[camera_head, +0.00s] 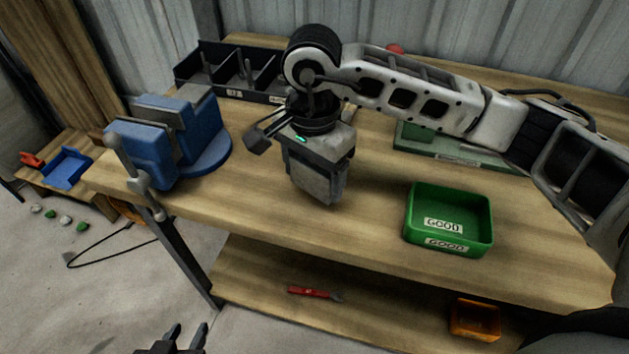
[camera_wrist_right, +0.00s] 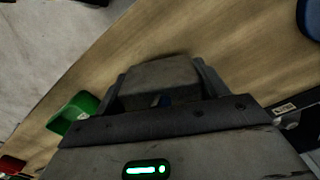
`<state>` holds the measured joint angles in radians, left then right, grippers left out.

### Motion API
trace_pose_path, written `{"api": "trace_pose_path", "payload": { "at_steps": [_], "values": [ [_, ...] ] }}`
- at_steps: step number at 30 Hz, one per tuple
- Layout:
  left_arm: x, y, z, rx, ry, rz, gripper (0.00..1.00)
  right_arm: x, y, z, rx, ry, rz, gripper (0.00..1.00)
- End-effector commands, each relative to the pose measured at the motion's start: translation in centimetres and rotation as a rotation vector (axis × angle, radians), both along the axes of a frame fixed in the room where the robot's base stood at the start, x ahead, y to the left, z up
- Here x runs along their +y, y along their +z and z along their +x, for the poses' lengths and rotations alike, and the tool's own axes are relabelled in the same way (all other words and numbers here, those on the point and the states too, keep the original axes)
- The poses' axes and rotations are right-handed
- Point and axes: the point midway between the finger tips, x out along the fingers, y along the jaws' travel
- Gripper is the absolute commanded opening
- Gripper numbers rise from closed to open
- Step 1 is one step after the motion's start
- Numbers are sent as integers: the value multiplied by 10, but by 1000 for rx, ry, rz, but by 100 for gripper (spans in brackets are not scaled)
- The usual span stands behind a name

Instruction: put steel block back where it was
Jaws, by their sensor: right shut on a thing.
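My right gripper (camera_head: 318,172) points down over the middle of the wooden bench. It is shut on the grey steel block (camera_head: 318,187), whose lower part shows below the fingers. In the right wrist view the block (camera_wrist_right: 158,74) sits between the two fingers. I cannot tell whether its underside touches the bench top. My left gripper (camera_head: 186,337) is at the bottom edge of the head view, low in front of the bench. Its two fingers are apart with nothing between them.
A blue vise (camera_head: 170,140) stands at the bench's left end. A black divided bin (camera_head: 228,78) is behind. A green GOOD tray (camera_head: 448,218) stands right of the block, and a green plate (camera_head: 450,152) lies behind it. Bare wood (camera_head: 250,190) lies left of the block.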

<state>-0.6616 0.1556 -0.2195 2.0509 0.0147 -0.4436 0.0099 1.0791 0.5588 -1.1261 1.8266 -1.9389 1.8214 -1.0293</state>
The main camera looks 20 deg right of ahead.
Motion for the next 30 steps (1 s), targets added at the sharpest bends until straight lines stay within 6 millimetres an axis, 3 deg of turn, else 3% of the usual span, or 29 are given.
{"api": "trace_pose_path", "payload": {
  "at_steps": [7, 19, 20, 22, 30],
  "values": [
    [1, 10, 1, -6, 3, 1, 35, -3, -30, 2, 1, -1, 0, 30],
    [0, 2, 1, -3, 14, -7, 35, -3, -38, 2, -1, 0, 0, 30],
    [0, 2, 1, -1, 13, -7, 35, -3, -39, 2, 0, -1, -1, 75],
    [0, 3, 1, 3, 13, -6, 35, -3, -37, 2, 0, -1, -1, 94],
    [0, 6, 1, -1, 11, -5, 35, -3, -37, 2, 0, -1, -1, 94]
  ]
}}
